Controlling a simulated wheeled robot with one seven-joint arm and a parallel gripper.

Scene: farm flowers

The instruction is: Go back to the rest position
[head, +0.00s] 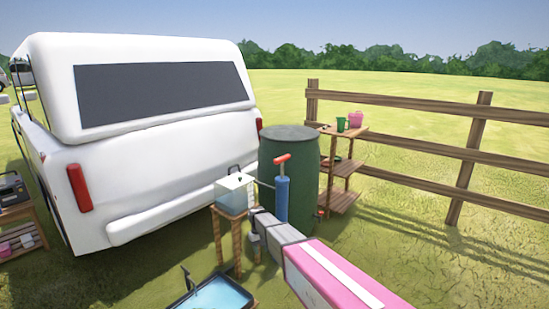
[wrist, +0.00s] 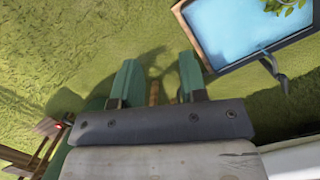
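My arm, pink and grey, reaches forward from the lower right in the head view. My gripper (wrist: 158,70) shows in the wrist view with its two green fingers spread apart and nothing held between them. Grass and shadow lie beyond the fingertips. In the head view the arm's end is beside a small wooden stand (head: 218,240), in front of a dark green barrel (head: 320,160); the fingers are hard to make out there.
A blue pump with a red handle (head: 282,195) and a clear box (head: 234,192) are close to my arm. A blue water tray (head: 222,297) is below; it also shows in the wrist view (wrist: 235,30). A white camper (head: 150,150), wooden shelf (head: 343,167) and fence (head: 470,155) surround them. Grass at right is open.

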